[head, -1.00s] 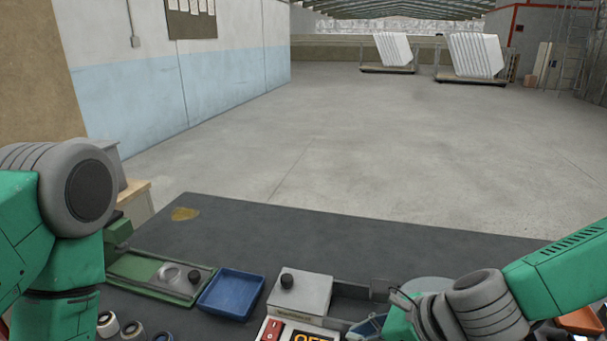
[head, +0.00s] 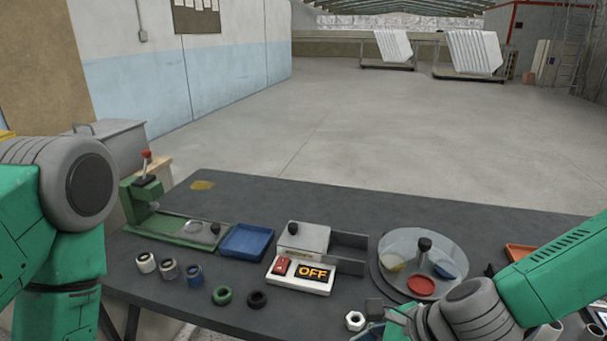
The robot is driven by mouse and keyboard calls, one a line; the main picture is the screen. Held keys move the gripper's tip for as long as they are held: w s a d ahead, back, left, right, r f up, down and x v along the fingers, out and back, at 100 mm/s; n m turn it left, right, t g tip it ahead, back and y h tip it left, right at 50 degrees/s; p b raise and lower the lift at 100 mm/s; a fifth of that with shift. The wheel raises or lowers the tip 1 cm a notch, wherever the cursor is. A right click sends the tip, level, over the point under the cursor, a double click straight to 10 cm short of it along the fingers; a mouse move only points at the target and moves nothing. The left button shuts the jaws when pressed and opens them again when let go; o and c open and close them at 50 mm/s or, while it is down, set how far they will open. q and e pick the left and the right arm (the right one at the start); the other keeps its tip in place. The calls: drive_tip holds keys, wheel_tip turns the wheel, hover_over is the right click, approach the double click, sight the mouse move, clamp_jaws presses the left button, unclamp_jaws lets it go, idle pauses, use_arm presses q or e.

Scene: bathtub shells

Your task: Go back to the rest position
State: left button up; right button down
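My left arm (head: 72,215) fills the left side of the head view, and its gripper is out of frame. My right arm (head: 545,280) comes in from the lower right over the table. Its gripper (head: 378,322) is only partly visible at the bottom edge, beside a white nut-like piece (head: 355,320); its finger opening cannot be made out. The dark grey table (head: 320,200) spreads in front of me.
On the table are a green press (head: 140,198), a blue tray (head: 246,241), a grey box (head: 303,238), a switch box reading OFF (head: 300,275), several rings (head: 222,295) and a round glass-topped stand (head: 405,242). Open floor (head: 350,130) lies beyond.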

drive_tip(key=s+d+f+n+g+h+b, duration=0.1)
drive_tip(key=s+d+f+n+h, duration=0.1)
drive_tip(key=s+d+f+n, duration=0.5)
drive_tip(key=s+d+f+n+g+h+b, duration=0.1)
drive_tip(key=s+f+n+g+h+b, duration=0.1)
drive_tip(key=s+f+n, duration=0.6)
use_arm(q)
drive_tip(key=shift+w+d+f+b, duration=0.15)
drive_tip(key=shift+f+b, duration=0.55)
drive_tip(key=shift+f, duration=1.65)
use_arm(e)
drive_tip(key=s+d+f+n+h, duration=0.3)
drive_tip(key=d+f+n, duration=0.4)
drive_tip(key=d, duration=0.4)
drive_tip(key=shift+s+n, duration=0.6)
drive_tip(key=shift+s, duration=0.05)
use_arm(q)
drive_tip(key=shift+a+f, duration=0.1)
drive_tip(key=shift+a, duration=0.3)
use_arm(e)
drive_tip(key=shift+a+r, duration=0.1)
drive_tip(key=shift+a, duration=0.3)
use_arm(q)
drive_tip(key=shift+d, duration=0.25)
use_arm(e)
drive_tip(key=shift+d, duration=0.25)
